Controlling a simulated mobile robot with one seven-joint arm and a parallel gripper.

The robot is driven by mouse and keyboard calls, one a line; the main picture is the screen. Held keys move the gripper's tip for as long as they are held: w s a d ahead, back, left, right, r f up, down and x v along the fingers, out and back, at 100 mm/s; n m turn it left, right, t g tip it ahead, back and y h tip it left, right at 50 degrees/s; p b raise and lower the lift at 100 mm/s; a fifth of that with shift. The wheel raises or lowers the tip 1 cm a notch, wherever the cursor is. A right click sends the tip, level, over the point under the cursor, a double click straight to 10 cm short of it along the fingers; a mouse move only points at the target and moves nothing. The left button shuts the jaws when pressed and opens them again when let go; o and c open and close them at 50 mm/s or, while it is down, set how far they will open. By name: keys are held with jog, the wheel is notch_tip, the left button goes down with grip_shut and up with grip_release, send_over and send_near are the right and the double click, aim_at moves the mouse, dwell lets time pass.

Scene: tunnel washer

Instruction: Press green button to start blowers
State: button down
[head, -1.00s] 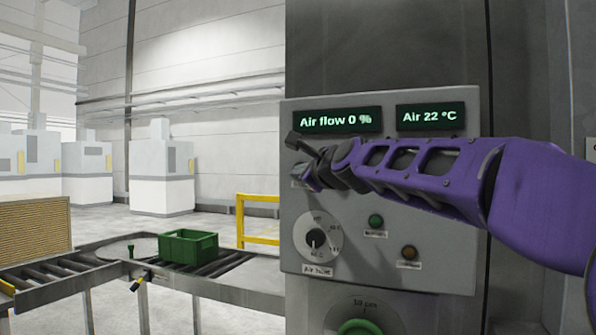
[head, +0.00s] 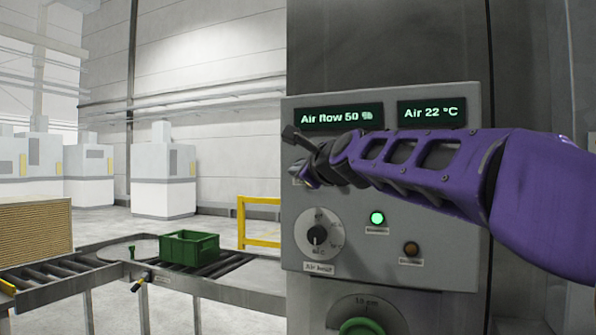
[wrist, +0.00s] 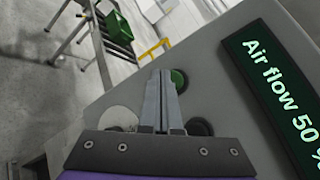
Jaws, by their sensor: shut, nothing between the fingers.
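A grey control panel (head: 440,270) fills the right of the head view. My gripper is shut and empty; its fingertips (wrist: 163,76) lie just beside a round green button (wrist: 180,80) in the wrist view. I cannot tell whether they touch it. In the head view my arm and gripper cover this button. The panel's air flow display (head: 337,117) reads 50 %, also visible in the wrist view (wrist: 272,90). Lower on the panel, a small round green light (head: 377,218) glows brightly.
The air display (head: 432,113) reads 22 °C. A white dial (head: 317,236) and a brown unlit lamp (head: 411,249) sit low on the panel. A dark round knob (wrist: 198,127) is close to my fingers. A green crate (head: 189,248) stands on the roller conveyor (head: 222,265).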

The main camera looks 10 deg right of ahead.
jog(key=s+a, duration=0.1)
jog(key=s, duration=0.1)
jog(key=s+a, duration=0.2)
dwell(0.8)
dwell(0.6)
jog(key=shift+w+d+r, duration=0.2)
jog(key=shift+w+d, duration=0.45)
jog(key=shift+w, duration=0.05)
